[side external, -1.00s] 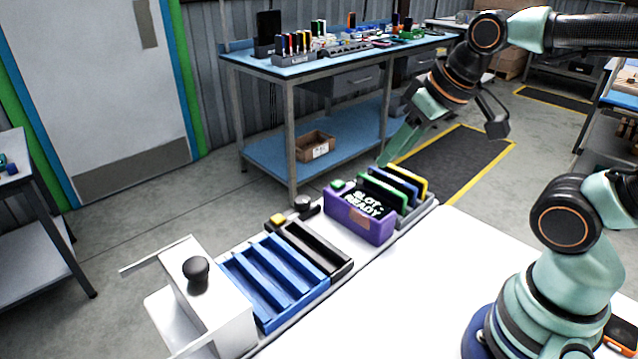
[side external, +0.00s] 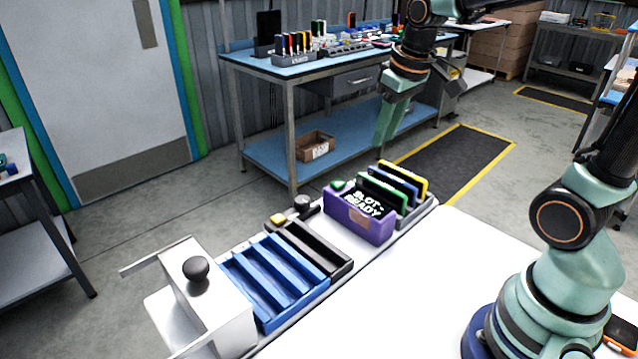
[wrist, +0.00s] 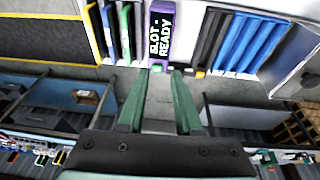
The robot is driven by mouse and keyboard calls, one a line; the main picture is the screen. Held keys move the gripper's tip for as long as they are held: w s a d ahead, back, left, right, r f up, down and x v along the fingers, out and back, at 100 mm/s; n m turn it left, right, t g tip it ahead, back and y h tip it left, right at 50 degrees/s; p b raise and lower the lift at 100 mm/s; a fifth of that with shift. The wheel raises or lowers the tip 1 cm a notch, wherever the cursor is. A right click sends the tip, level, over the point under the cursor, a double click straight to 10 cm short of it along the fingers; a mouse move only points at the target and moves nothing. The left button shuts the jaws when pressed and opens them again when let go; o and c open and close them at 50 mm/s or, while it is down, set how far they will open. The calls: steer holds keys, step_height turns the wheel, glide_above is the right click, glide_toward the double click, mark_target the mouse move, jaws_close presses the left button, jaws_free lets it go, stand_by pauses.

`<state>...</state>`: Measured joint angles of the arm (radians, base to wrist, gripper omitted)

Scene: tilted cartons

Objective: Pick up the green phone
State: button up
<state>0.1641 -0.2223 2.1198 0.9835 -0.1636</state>
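The green phone (side external: 383,192) stands on edge, slightly tilted, in a grey rack just behind the purple box marked "SLOT-READY" (side external: 357,222). In the wrist view the green phone (wrist: 126,36) is a narrow upright strip left of the purple box. A blue phone (side external: 398,187) and a yellow phone (side external: 415,180) stand beyond it in the same rack. My gripper (side external: 384,138) is above the rack, clear of the phones, with its fingers pointing down. In the wrist view its two green fingers (wrist: 158,75) are apart with nothing between them.
A black slotted tray (side external: 318,250) and a blue slotted tray (side external: 270,285) lie along the same row. A white fixture with a black knob (side external: 197,268) stands at the near left end. A blue workbench (side external: 300,65) is behind. The white table (side external: 400,300) in front is bare.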

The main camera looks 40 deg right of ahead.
steer(key=w+d+f+g, duration=0.3)
steer(key=w+d+f, duration=0.3)
steer(key=d+f, duration=0.25)
glide_above(381, 183)
steer(key=f, duration=0.5)
steer(key=shift+s+a+f, duration=0.2)
steer(key=shift+s, duration=0.05)
steer(key=shift+w+d+f, duration=0.1)
steer(key=shift+f, duration=1.45)
steer(key=shift+w+d+f, duration=0.1)
steer(key=shift+f, duration=1.45)
jaws_close()
